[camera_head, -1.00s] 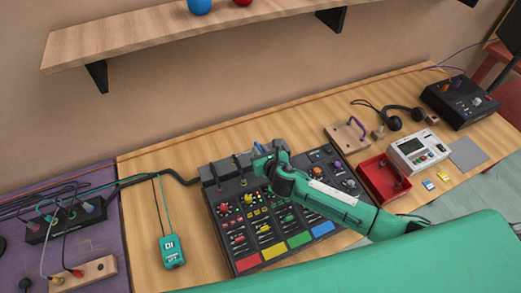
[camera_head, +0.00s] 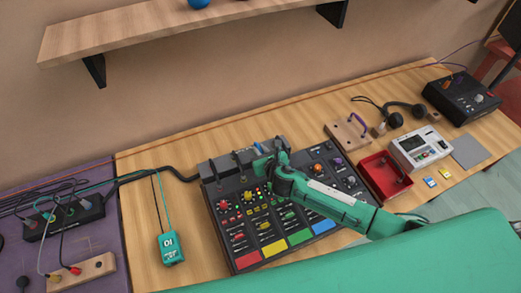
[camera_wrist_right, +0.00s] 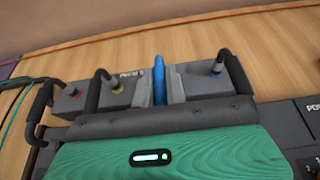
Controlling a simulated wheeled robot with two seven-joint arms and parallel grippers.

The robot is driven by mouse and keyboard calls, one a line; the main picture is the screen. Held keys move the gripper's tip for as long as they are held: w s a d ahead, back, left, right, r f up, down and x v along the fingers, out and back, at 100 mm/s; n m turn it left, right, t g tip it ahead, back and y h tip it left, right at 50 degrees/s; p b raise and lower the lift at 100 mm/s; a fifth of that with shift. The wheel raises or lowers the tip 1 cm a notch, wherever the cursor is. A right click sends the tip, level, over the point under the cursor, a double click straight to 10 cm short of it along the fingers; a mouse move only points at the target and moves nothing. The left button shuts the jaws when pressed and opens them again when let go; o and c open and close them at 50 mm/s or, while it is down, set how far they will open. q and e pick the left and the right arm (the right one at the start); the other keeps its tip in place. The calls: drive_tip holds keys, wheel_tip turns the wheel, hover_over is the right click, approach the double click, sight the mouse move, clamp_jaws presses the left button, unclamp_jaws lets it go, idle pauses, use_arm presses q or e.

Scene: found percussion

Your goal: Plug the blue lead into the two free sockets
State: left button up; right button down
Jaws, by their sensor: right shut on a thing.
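My right gripper (camera_head: 266,160) is at the rear edge of the mixing desk (camera_head: 240,238), pointing at its raised grey socket strip (camera_head: 215,170). In the right wrist view, its fingers (camera_wrist_right: 159,88) are shut on a blue plug (camera_wrist_right: 159,68) of the blue lead, which stands upright between them. A bit of blue also shows in the head view (camera_head: 258,148). Dark plugs with bent leads stand in the strip (camera_wrist_right: 115,88) on both sides of the gripper. The blue plug's tip, the socket beneath it and the lead's other end are hidden. My left gripper is out of view.
A teal DI box (camera_head: 171,249) lies left of the desk. Right of it are a wooden block with a purple loop (camera_head: 347,133), a red tray (camera_head: 373,180), a white device (camera_head: 420,150), headphones (camera_head: 395,121) and a black unit (camera_head: 462,98). A shelf (camera_head: 180,35) hangs above.

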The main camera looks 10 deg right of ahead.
drive_tip(key=shift+f, duration=0.25)
drive_tip(key=c, duration=1.3)
unclamp_jaws()
drive_tip(key=shift+c, duration=0.2)
drive_tip(key=shift+s, duration=0.1)
drive_tip(key=b+v, duration=0.2)
drive_tip(key=v, duration=1)
drive_tip(key=shift+s+d+r+b, duration=0.1)
drive_tip(key=shift+s+r+b, duration=0.1)
drive_tip(key=shift+s+b, duration=0.1)
drive_tip(key=shift+s+r, duration=0.3)
drive_tip(key=shift+s, duration=0.15)
drive_tip(key=shift+d, duration=0.1)
